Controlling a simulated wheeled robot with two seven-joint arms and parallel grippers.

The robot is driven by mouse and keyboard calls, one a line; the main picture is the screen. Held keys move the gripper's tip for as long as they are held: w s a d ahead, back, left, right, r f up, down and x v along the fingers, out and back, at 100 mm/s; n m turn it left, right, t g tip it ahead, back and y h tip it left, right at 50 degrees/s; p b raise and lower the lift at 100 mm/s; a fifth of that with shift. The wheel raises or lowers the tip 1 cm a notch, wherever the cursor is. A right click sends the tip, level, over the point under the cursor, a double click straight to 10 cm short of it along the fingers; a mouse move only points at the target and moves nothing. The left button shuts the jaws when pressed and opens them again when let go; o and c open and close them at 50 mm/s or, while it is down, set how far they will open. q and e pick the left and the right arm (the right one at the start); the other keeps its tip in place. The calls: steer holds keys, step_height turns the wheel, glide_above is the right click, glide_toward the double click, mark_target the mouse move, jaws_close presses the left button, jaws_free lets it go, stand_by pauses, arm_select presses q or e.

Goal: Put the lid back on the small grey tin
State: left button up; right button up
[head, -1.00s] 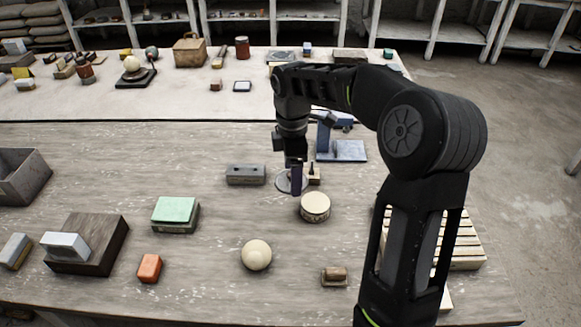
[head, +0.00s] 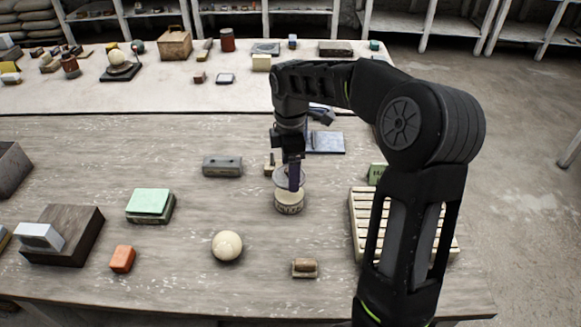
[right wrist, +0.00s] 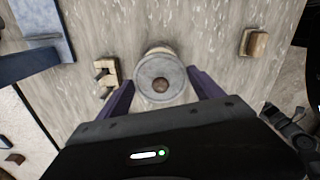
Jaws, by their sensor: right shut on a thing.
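My right gripper (head: 294,184) is shut on a round grey lid (head: 284,171) with a brown knob. It also shows in the right wrist view (right wrist: 160,95), with a purple finger on each side of the lid (right wrist: 147,72). The small round tin (head: 289,205), pale with dark marks around its side, stands upright on the table below the lid. In the right wrist view the lid hides most of the tin; a pale edge (right wrist: 158,49) shows past it. The lid looks a little above the tin; contact cannot be told. My left gripper is not in view.
A small wooden piece (head: 269,167) stands close left of the tin, and a grey block (head: 222,166) farther left. A slatted rack (head: 362,222) is to the right. A pale sphere (head: 227,246) and a small brown block (head: 304,268) lie in front. Table around the tin's front is clear.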

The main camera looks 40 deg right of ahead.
step_height(320, 180, down, 3)
steer(key=shift+f+b, duration=0.1)
steer(key=shift+b, duration=0.95)
steer(key=shift+f+b, duration=0.6)
steer(key=shift+f, duration=0.4)
steer(key=shift+r, duration=0.1)
steer(key=shift+f+p, duration=0.2)
steer(key=shift+p, duration=0.2)
stand_by(0.8)
stand_by(0.3)
steer(key=o, duration=1.3)
steer(key=shift+o, duration=0.2)
steer(key=shift+r+p, duration=2.8)
steer(key=shift+r, duration=0.7)
